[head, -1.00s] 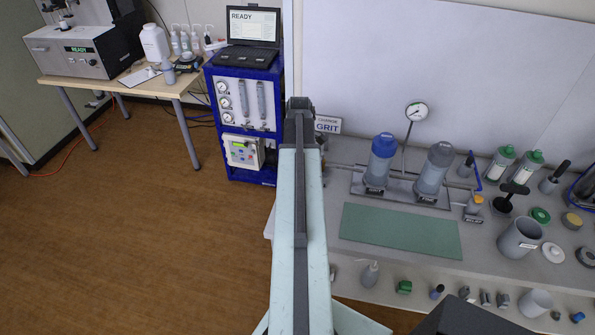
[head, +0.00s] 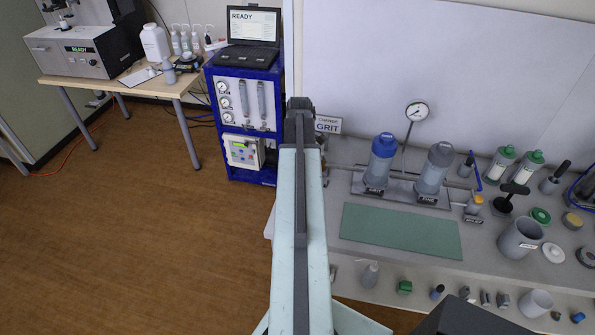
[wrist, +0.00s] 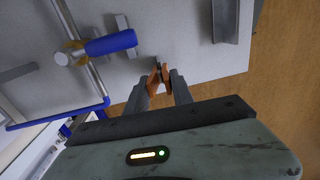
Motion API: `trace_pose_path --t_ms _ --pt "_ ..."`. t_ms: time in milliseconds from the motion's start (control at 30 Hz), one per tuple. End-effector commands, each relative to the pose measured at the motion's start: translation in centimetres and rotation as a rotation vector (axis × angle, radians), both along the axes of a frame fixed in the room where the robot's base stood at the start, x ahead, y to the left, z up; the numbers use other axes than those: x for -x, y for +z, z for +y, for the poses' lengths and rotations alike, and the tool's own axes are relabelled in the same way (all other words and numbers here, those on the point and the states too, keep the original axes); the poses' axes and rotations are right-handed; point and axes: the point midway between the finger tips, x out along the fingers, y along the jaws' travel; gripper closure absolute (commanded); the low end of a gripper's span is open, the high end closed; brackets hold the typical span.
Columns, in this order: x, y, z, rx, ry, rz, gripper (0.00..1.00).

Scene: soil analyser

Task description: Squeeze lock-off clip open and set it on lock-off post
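In the wrist view my gripper (wrist: 160,84) has its two grey fingers close together on a small orange-brown clip (wrist: 154,79), which I take as the lock-off clip. The clip's two arms lie between the fingertips, close to each other at the far end. A small dark upright bit (wrist: 157,62) shows just beyond the clip's tip; it may be the lock-off post, but I cannot tell. I also cannot tell whether the clip touches it. In the head view my own arm hides the gripper, the clip and the post.
In the wrist view a blue-handled valve (wrist: 110,43) on a pipe stands left of the clip, and a grey channel bracket (wrist: 228,22) stands to the right. In the head view a bench (head: 345,255) holds two filter housings and a green mat (head: 400,232). A blue instrument rack (head: 243,110) stands left.

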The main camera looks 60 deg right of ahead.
Motion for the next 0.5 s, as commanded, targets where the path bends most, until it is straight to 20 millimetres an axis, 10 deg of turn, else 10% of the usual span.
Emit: trace_pose_path --t_ms 367,500 --pt "-0.02 0.00 0.01 0.000 0.000 0.000 0.75" --pt "-0.02 0.00 0.01 0.000 0.000 0.000 0.46"
